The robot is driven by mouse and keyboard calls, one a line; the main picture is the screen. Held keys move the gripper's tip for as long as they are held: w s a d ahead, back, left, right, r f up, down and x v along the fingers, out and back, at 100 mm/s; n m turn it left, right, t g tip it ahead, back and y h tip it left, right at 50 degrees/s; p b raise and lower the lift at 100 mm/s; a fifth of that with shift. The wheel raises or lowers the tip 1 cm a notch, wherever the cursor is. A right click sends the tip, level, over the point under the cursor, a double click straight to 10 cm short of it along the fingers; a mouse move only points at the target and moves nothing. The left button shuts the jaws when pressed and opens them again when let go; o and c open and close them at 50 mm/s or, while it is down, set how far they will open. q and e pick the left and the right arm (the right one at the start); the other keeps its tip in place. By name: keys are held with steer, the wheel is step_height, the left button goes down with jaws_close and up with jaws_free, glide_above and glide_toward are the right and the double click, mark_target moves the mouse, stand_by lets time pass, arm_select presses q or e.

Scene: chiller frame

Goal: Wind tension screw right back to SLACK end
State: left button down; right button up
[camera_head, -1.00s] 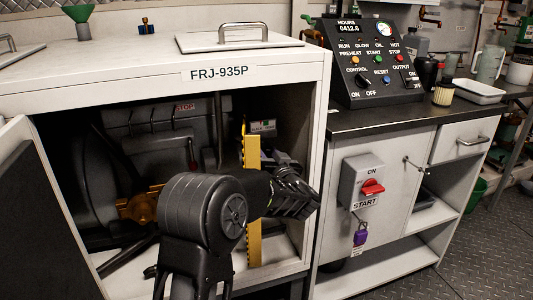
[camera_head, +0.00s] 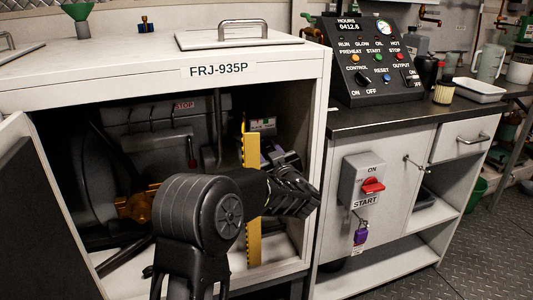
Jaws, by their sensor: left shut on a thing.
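My left arm reaches up from the bottom centre into the open right side of the cabinet. Its left gripper (camera_head: 285,160) is at the far end of the arm, just right of a yellow upright plate. It is shut on a small part, taken as the tension screw, which the hand and wrist hide. The screw's SLACK end and any marking there cannot be made out. A small labelled block (camera_head: 263,125) shows above the gripper. My right gripper is not in view.
The yellow upright plate (camera_head: 252,200) stands close left of the gripper. The cabinet's right wall (camera_head: 318,150) is close on the right. Dark machinery with an orange part (camera_head: 135,206) fills the left. A control panel (camera_head: 375,65) and red switch (camera_head: 372,186) are outside.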

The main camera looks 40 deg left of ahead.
arm_select(q)
steer(key=shift+n, duration=0.5)
steer(key=c, duration=0.9)
jaws_free()
steer(key=p+v, duration=0.1)
steer(key=v, duration=0.7)
steer(key=shift+w, duration=0.1)
